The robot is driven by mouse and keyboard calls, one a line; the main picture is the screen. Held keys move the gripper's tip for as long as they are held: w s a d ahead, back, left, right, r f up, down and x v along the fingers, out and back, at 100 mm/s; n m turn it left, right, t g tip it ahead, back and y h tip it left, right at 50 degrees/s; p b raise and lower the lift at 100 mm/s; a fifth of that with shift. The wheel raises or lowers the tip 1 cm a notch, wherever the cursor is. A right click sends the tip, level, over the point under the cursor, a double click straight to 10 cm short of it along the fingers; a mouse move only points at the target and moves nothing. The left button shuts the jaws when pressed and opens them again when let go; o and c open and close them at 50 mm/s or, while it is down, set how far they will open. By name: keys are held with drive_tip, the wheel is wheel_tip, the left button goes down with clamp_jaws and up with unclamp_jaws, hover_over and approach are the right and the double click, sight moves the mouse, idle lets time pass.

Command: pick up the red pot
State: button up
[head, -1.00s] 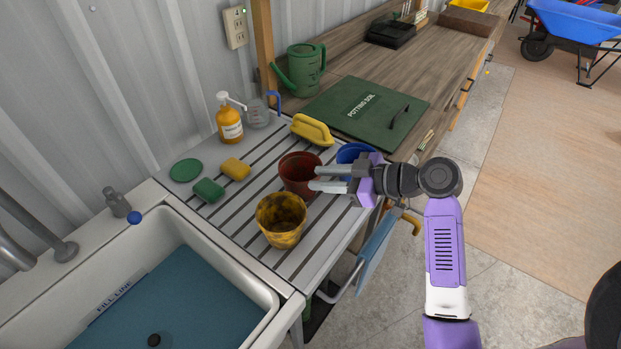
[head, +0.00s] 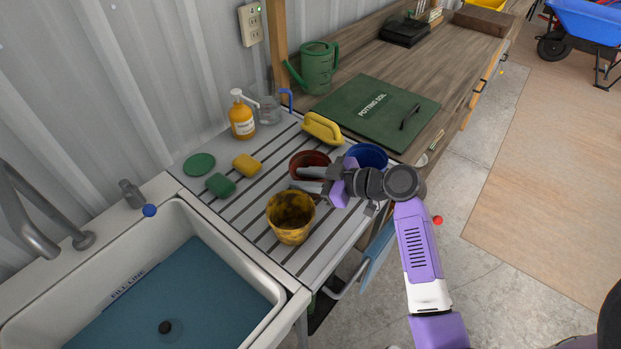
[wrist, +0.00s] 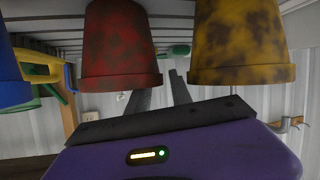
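The red pot (head: 310,158) stands on the grooved drainboard, between the yellow pot and the blue pot. It also shows in the wrist view (wrist: 118,45), inverted, with dark stains. My gripper (head: 295,178) is open, its two fingers apart, in front of the red pot in the head view and hiding its lower part. In the wrist view the fingers (wrist: 160,88) reach between the red pot and the yellow pot, with nothing clearly held between them. I cannot tell whether a finger touches the red pot.
The stained yellow pot (head: 290,220) stands close by, nearer the sink (head: 285,292). The blue pot (head: 367,155) is just behind my gripper.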

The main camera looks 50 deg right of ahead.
clamp_jaws()
idle(1.2)
